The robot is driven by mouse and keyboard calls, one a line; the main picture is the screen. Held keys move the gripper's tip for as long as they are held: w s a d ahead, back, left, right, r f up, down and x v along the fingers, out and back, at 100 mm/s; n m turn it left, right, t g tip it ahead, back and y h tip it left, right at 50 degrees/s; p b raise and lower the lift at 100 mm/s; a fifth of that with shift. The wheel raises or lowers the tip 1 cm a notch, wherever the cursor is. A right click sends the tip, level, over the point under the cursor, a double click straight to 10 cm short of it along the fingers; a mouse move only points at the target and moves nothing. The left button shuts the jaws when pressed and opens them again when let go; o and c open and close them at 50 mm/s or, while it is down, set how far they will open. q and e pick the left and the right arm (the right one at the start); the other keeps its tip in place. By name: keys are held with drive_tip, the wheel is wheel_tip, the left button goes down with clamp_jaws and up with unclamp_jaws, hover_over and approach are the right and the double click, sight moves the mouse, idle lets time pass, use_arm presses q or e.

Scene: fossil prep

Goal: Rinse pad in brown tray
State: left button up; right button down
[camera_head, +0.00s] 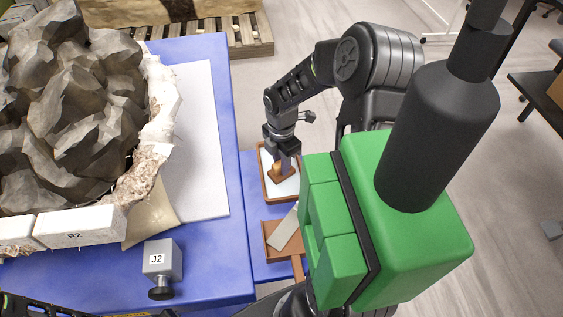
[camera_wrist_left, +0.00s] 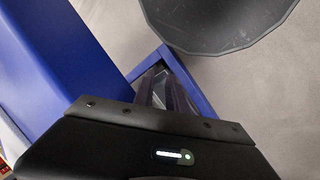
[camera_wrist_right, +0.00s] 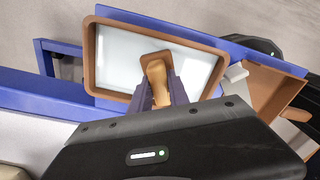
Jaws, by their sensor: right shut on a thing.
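The brown tray (camera_head: 267,172) stands on a low blue shelf beside the blue table and holds pale liquid. In the right wrist view the tray (camera_wrist_right: 90,62) shows whole, with its brown rim around the liquid. My right gripper (camera_head: 284,163) is shut on the brown pad (camera_head: 281,173) by its wooden handle. The pad (camera_wrist_right: 152,59) is over the tray's inside, within the rim; I cannot tell whether it touches the bottom. My left gripper (camera_wrist_left: 166,90) shows only in its wrist view, above the edge of a blue frame; its fingertips are unclear and nothing is visible between them.
A second brown tray (camera_head: 268,236) with a pale flat piece (camera_head: 286,232) is in front of the rinse tray. A large grey rock (camera_head: 70,110) in a plaster jacket fills the table's left. A grey block marked J2 (camera_head: 162,260) is near the table's edge. A large green-and-black body blocks the right.

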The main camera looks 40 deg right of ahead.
drive_tip(key=shift+w+d, duration=0.3)
drive_tip(key=shift+w, duration=0.25)
drive_tip(key=shift+s+a, duration=0.1)
drive_tip(key=shift+s, duration=0.05)
idle(0.4)
drive_tip(key=shift+s+a, duration=0.25)
drive_tip(key=shift+s, duration=0.15)
drive_tip(key=shift+w+d, duration=0.1)
idle(0.3)
drive_tip(key=shift+w+d, duration=0.25)
drive_tip(key=shift+w, duration=0.2)
drive_tip(key=shift+s+a, duration=0.1)
drive_tip(key=shift+s+a, duration=0.2)
drive_tip(key=shift+s, duration=0.25)
drive_tip(key=shift+w, duration=0.1)
idle(0.6)
